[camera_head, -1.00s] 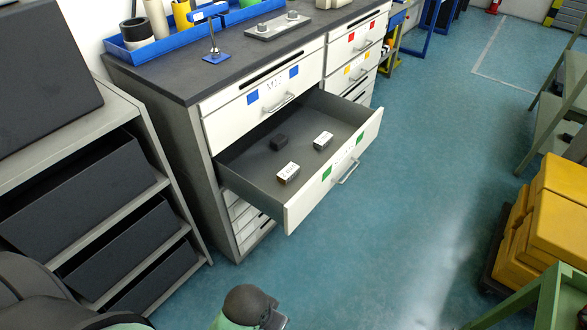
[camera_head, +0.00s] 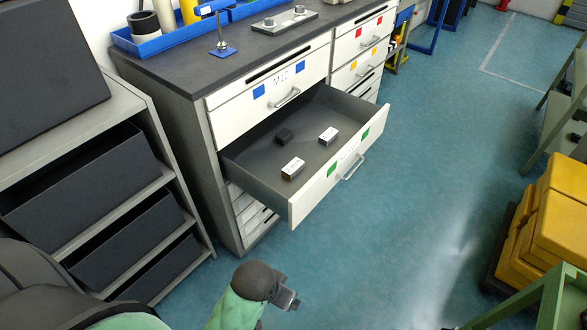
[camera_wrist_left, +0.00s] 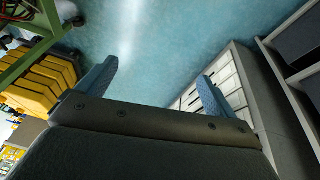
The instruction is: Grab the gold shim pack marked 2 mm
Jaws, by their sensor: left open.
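One block with a white label on top (camera_head: 293,168) lies near the drawer's front left. The labels are too small to read, and I cannot tell which block is gold. My left gripper (camera_head: 291,301) is low over the floor in front of the drawer, apart from it. In the left wrist view my left gripper (camera_wrist_left: 156,88) has its fingers spread and empty. My right gripper is not in view.
The cabinet (camera_head: 205,120) has a closed drawer marked M12 (camera_head: 270,84) above the open one. A shelf with dark bins (camera_head: 85,180) stands at the left. Yellow boxes (camera_head: 555,225) and a green frame (camera_head: 525,310) are at the right. The floor between is clear.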

